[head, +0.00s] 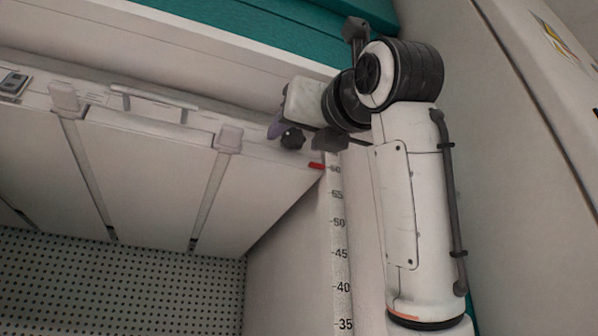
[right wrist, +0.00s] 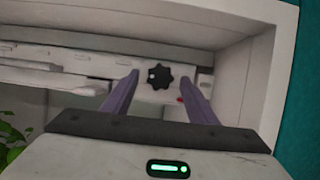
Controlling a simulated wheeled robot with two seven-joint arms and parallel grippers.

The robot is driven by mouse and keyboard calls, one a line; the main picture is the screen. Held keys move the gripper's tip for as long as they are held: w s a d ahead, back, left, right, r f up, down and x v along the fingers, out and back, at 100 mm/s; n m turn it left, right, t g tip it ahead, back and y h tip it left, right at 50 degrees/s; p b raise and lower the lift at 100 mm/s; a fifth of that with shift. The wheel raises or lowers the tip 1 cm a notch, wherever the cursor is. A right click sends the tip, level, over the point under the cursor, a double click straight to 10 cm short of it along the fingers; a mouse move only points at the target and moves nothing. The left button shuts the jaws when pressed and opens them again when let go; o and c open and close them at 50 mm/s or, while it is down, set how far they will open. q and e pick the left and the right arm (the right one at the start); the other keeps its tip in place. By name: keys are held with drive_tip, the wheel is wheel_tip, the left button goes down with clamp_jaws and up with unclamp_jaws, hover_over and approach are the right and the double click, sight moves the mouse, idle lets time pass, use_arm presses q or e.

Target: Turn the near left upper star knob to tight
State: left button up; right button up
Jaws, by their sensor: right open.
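A black star knob (head: 293,138) sits on the front edge of the white overhead panel in the head view. In the right wrist view the star knob (right wrist: 160,76) has a small white mark on its left side. My right gripper (head: 306,138) is raised at the knob, with its fingers on either side of it in the picture. In the right wrist view the two purple fingers of the right gripper (right wrist: 162,90) are apart and the knob shows between and beyond their tips. I cannot tell whether they touch it. My left gripper is out of view.
A red pointer (head: 316,165) lies beside a vertical number scale (head: 338,222) right of the panel (head: 150,175). A white side wall (head: 535,180) stands to the right. Green leaves (right wrist: 10,140) show at lower left in the right wrist view.

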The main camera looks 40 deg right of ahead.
drive_tip(key=shift+w, duration=0.15)
drive_tip(key=c, duration=1.1)
drive_tip(key=shift+o, duration=0.2)
